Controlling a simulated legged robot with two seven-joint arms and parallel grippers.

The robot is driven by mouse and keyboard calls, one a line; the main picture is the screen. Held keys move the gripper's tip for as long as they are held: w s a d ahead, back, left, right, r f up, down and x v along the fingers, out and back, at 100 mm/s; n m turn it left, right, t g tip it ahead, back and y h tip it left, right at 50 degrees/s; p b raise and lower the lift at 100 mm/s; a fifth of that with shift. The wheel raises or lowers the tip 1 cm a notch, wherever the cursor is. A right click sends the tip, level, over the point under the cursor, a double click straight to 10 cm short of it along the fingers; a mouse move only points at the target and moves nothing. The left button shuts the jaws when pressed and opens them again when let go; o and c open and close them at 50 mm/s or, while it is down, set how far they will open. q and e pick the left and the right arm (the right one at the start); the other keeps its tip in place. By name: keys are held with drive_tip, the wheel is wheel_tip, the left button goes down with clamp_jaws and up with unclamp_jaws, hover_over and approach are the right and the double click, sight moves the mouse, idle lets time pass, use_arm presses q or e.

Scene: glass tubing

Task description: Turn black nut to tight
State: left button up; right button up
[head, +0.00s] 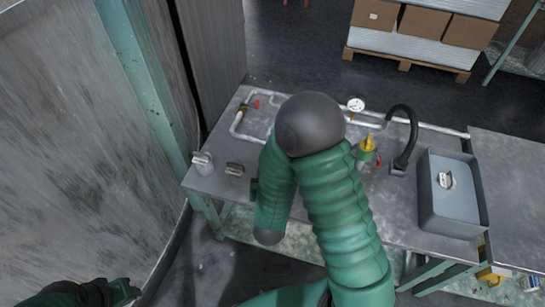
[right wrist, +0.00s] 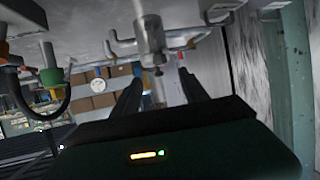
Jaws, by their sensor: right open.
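In the right wrist view, where the bench appears overhead, a silver cylindrical fitting (right wrist: 149,36) projects from the pipework. A small dark collar (right wrist: 155,62) sits at its end and may be the black nut; I cannot tell for sure. My right gripper (right wrist: 162,85) is open, its two dark fingers apart on either side of the line of the fitting. Contact cannot be made out. In the head view my right arm hides this fitting and the gripper fingers. My left gripper (head: 112,292) is at the bottom left, away from the bench; its jaws are unclear.
The metal bench (head: 405,218) carries white pipes (head: 236,127), a pressure gauge (head: 356,104), a green-yellow valve (head: 366,147), a black hose (head: 409,140) and a grey bin (head: 451,213). Two small metal pieces (head: 203,163) (head: 234,169) stand at its left. A grey wall (head: 65,140) borders the left.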

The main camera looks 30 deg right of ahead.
use_arm(q)
drive_tip(key=b+x, duration=0.1)
drive_tip(key=x, duration=0.1)
drive_tip(key=s+b+x, duration=0.1)
drive_tip(key=x, duration=0.1)
drive_tip(key=shift+d, duration=0.1)
use_arm(e)
drive_tip(key=x, duration=1.3)
drive_tip(key=shift+r, duration=0.1)
clamp_jaws()
